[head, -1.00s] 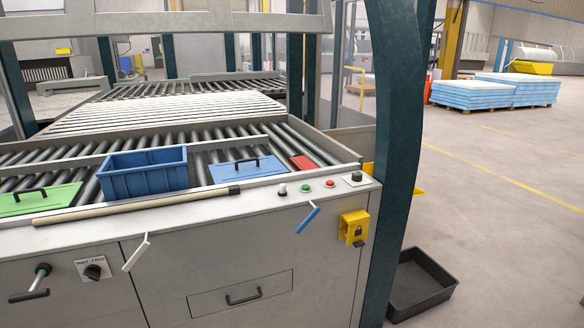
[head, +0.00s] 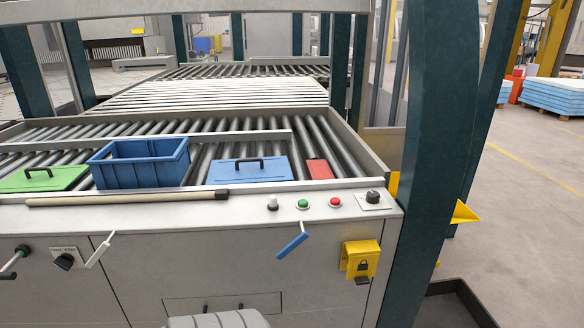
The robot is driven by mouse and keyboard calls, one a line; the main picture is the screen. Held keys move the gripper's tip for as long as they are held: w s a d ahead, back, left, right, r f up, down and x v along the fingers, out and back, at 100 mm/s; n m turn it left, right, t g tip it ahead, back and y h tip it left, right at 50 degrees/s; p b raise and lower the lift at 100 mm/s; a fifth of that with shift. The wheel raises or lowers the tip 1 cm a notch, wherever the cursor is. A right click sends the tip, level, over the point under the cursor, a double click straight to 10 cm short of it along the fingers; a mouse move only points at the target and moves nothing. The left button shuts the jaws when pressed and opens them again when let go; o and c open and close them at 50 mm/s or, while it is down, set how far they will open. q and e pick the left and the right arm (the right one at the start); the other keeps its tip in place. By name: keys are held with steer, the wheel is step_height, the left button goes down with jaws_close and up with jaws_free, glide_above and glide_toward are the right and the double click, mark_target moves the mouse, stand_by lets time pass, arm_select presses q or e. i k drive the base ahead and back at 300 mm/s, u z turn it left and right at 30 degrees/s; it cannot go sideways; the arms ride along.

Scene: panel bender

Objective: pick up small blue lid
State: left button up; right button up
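The small blue lid (head: 225,174) is a flat blue plate with a black bar handle on top. It lies on the roller bed just behind the front ledge, between the blue crate (head: 140,176) and a small red block (head: 318,169). Nothing covers it. Neither of my grippers is in view. A rounded grey part, which looks like part of my own body, shows at the bottom edge.
A green lid (head: 70,179) with a black handle lies left of the crate. A wooden rod (head: 130,198) lies along the front ledge. Knobs, buttons, a blue lever (head: 292,245) and a yellow lock box (head: 360,258) are at the front right. A dark green post (head: 440,150) stands at right.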

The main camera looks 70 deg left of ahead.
mark_target(274, 169)
steer(key=u, duration=0.2)
steer(key=i, duration=0.95)
steer(key=u, duration=1.4)
steer(key=i, duration=0.65)
steer(key=u, duration=0.65)
